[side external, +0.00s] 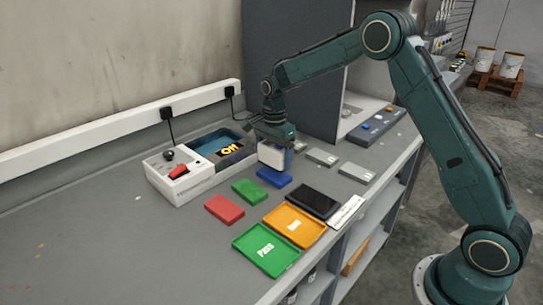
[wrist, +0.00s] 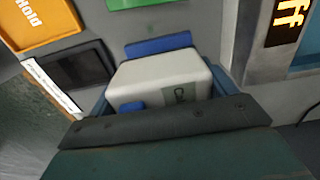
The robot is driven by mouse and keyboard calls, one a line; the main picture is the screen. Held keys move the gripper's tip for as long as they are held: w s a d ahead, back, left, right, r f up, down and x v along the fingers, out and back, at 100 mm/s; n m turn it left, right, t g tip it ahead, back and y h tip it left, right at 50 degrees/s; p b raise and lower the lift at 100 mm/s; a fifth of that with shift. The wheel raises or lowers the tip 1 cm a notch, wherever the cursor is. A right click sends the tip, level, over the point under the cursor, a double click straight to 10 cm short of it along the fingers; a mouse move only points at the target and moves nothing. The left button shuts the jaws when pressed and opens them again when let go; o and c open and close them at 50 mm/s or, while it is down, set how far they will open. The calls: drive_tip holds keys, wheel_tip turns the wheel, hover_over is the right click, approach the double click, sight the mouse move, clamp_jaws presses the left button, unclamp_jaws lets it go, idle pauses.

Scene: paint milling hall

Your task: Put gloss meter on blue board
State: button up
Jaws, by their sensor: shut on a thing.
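My gripper (side external: 273,143) is shut on a white box-shaped device, which I take as the gloss meter (side external: 275,156). In the wrist view the gloss meter (wrist: 160,82) fills the space between the fingers, with a small blue patch and a partly hidden label starting "Cal". The blue board (side external: 273,177) lies flat on the bench just in front of and below it. In the wrist view only a strip of the blue board (wrist: 158,45) shows past the gloss meter. I cannot tell whether any part of the meter is over the board.
Green (side external: 248,191) and red (side external: 224,209) boards lie nearby. In front are a green Pass tray (side external: 252,262), an orange tray (side external: 281,237) and a black pad (side external: 314,203). A white box with a lit display (side external: 228,150) stands left; grey blocks (side external: 322,157) lie right.

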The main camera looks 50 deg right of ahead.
sight(274, 164)
drive_tip(key=shift+f, duration=1.45)
drive_tip(key=shift+f, duration=0.2)
drive_tip(key=o, duration=1.1)
drive_tip(key=shift+o, duration=0.2)
drive_tip(key=shift+r, duration=0.1)
wheel_tip(274, 164, up, 11)
drive_tip(key=shift+r, duration=0.55)
drive_tip(key=shift+r, duration=0.1)
